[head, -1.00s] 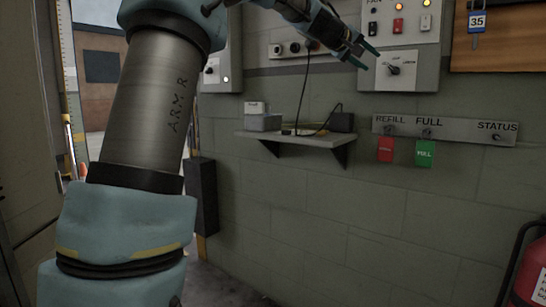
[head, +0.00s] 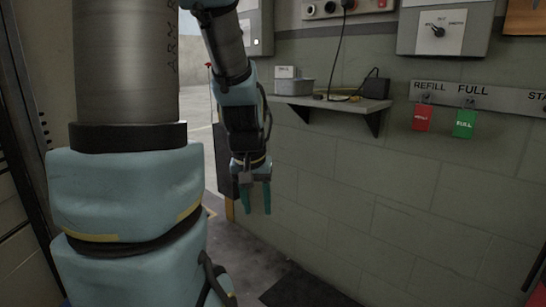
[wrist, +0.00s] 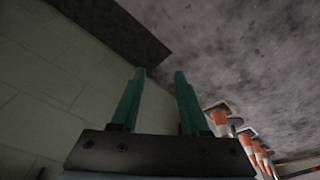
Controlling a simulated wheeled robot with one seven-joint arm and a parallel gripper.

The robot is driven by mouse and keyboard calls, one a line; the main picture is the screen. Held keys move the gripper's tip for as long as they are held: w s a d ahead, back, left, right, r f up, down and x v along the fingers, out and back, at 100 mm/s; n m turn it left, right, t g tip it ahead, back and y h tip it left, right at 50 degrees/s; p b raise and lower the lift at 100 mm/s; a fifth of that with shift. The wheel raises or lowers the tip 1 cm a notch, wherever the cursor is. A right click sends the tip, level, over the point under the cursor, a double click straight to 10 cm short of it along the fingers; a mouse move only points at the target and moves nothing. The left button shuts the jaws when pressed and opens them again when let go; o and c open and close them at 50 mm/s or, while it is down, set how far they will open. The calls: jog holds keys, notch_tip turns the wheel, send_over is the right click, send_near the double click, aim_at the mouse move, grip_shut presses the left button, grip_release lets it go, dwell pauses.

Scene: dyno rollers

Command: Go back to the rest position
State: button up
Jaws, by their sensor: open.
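My gripper (head: 258,198) hangs with its two teal fingers pointing down, in front of the block wall and left of the shelf in the head view. The fingers are apart, with nothing between them. In the wrist view my gripper (wrist: 157,85) shows the same open, empty fingers, with the wall on the left and the grey floor on the right. My arm fills the left of the head view.
A wall shelf (head: 335,103) holds a grey box and a dark box with a cable. A switch panel (head: 440,40) and a rail with a red tag (head: 422,117) and a green tag (head: 464,124) are at right. Several traffic cones (wrist: 221,120) stand on the floor.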

jog(key=s+a+f+p, duration=0.1)
jog(key=s+a, duration=0.2)
jog(key=s, duration=0.2)
jog(key=w+d+p+v, duration=0.1)
jog(key=w+p+v, duration=0.2)
jog(key=p+v, duration=1.2)
jog(key=shift+w+r+g+y+p, duration=0.15)
jog(key=shift+r+g+y+p, duration=0.15)
jog(key=shift+r+g+p, duration=0.15)
